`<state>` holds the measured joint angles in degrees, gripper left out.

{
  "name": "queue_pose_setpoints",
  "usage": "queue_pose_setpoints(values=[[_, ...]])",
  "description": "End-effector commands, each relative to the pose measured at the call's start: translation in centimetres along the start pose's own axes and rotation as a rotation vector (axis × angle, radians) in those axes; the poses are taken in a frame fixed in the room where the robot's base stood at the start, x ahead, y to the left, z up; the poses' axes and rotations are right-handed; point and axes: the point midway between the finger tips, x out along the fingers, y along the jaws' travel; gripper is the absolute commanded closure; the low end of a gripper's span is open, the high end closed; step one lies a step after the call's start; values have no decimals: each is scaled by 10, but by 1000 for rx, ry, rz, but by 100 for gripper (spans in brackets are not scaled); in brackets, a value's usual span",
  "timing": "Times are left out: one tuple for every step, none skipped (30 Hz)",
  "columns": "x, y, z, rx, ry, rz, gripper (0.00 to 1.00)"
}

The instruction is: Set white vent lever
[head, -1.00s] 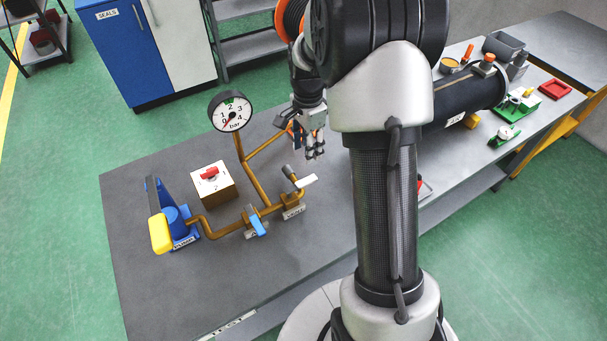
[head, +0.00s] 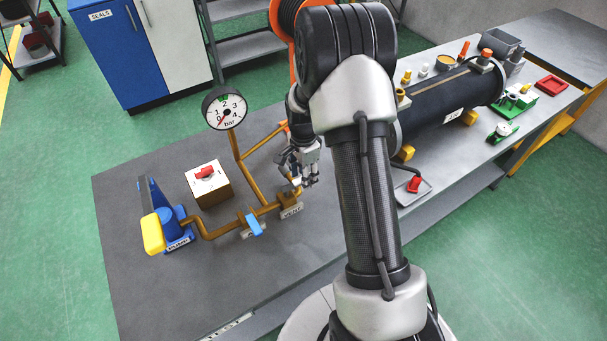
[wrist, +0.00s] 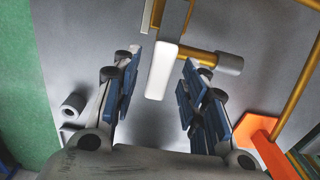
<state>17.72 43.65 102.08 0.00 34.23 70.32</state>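The white vent lever (wrist: 162,70) shows in the wrist view as a pale bar lying between the two spread fingers of my gripper (wrist: 161,62). There is a visible gap between the lever and each finger, so my gripper is open and not gripping it. In the head view my gripper (head: 304,170) is low over the vent end of the brown pipe, above the vent label (head: 291,211). The lever is hidden behind my gripper there.
A blue lever (head: 253,224) sits on the same pipe to the left. A pressure gauge (head: 224,109) rises on a pipe behind. A boxed red switch (head: 204,173) and blue pump with yellow handle (head: 153,234) stand further left. The bench's front left is clear.

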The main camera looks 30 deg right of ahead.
Motion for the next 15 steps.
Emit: queue_pose_setpoints(values=[[0,0,0,0,0,0,60],[0,0,0,0,0,0,60],[0,0,0,0,0,0,63],[0,0,0,0,0,0,65],[0,0,0,0,0,0,67],[0,0,0,0,0,0,69],[0,0,0,0,0,0,71],[0,0,0,0,0,0,73],[0,0,0,0,0,0,76],[0,0,0,0,0,0,78],[0,0,0,0,0,0,80],[0,0,0,0,0,0,83],[0,0,0,0,0,0,85],[0,0,0,0,0,0,87],[0,0,0,0,0,0,89]])
